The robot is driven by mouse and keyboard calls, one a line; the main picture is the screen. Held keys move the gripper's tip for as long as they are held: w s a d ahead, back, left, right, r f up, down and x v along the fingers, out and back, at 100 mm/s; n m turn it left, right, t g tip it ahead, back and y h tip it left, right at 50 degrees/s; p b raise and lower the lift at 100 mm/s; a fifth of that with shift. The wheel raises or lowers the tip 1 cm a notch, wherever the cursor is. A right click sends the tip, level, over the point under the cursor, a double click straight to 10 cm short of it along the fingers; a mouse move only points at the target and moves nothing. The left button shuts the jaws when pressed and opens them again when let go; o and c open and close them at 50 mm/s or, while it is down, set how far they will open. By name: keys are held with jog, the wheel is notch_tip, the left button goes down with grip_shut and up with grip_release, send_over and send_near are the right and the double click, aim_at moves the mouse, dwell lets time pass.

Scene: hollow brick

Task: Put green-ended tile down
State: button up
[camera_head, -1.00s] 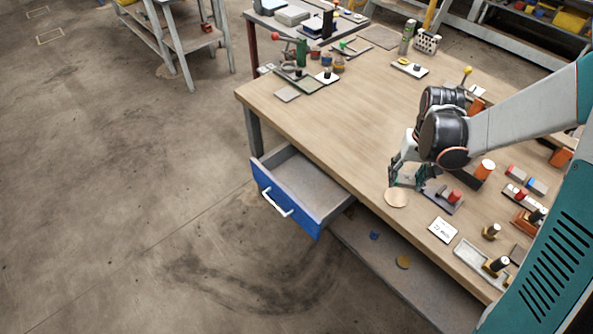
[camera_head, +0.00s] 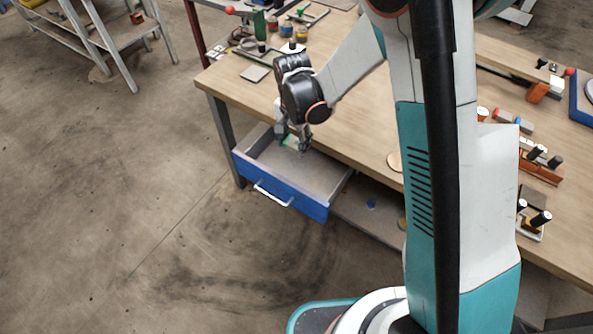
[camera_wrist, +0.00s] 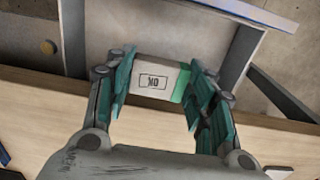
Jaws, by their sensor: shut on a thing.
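The green-ended tile (camera_wrist: 158,80) is a pale block with a green right end and a boxed dark label on its face. My gripper (camera_wrist: 158,92) is shut on it, one finger at each end, in the wrist view. In the head view my gripper (camera_head: 293,143) is over the back part of the open blue-fronted drawer (camera_head: 280,187), close to the table edge. A bit of the tile's green (camera_head: 290,141) shows between the fingers. The drawer's floor looks bare. How high the tile is above that floor I cannot tell.
The wooden table (camera_head: 350,130) borders the drawer at the back. A round wooden disc (camera_head: 394,161) lies near its front edge, partly behind my own body. Several small blocks and pegs stand at the right. A lower shelf (camera_head: 372,212) is beside the drawer.

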aim_at(294, 176)
notch_tip(294, 176, down, 15)
jog(key=b, duration=0.5)
jog(key=shift+f, duration=0.15)
jog(key=shift+f, duration=0.1)
jog(key=o, duration=1.1)
